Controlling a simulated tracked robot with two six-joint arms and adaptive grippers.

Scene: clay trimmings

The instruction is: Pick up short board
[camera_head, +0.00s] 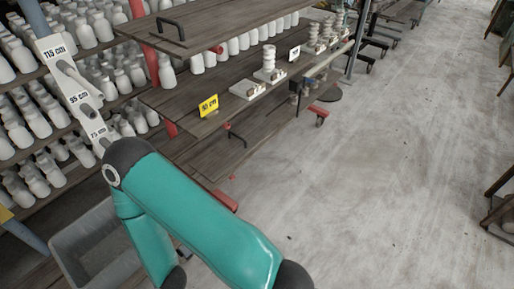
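I cannot tell for certain which thing is the short board. Small pale boards or blocks stand on the middle wooden shelf: one (247,91) lies nearer, and another (268,76) bears a stack of white rings. Farther along the same shelf are more ringed white pieces (314,35). Neither gripper shows. One of my teal arms is bent across the lower left, its black elbow below the shelf's near end.
An upper wooden shelf (215,28) with a black handle overhangs the middle one; a lower shelf (225,150) is beneath. Racks of white bottles (85,35) fill the left. A grey bin (95,250) is at lower left.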

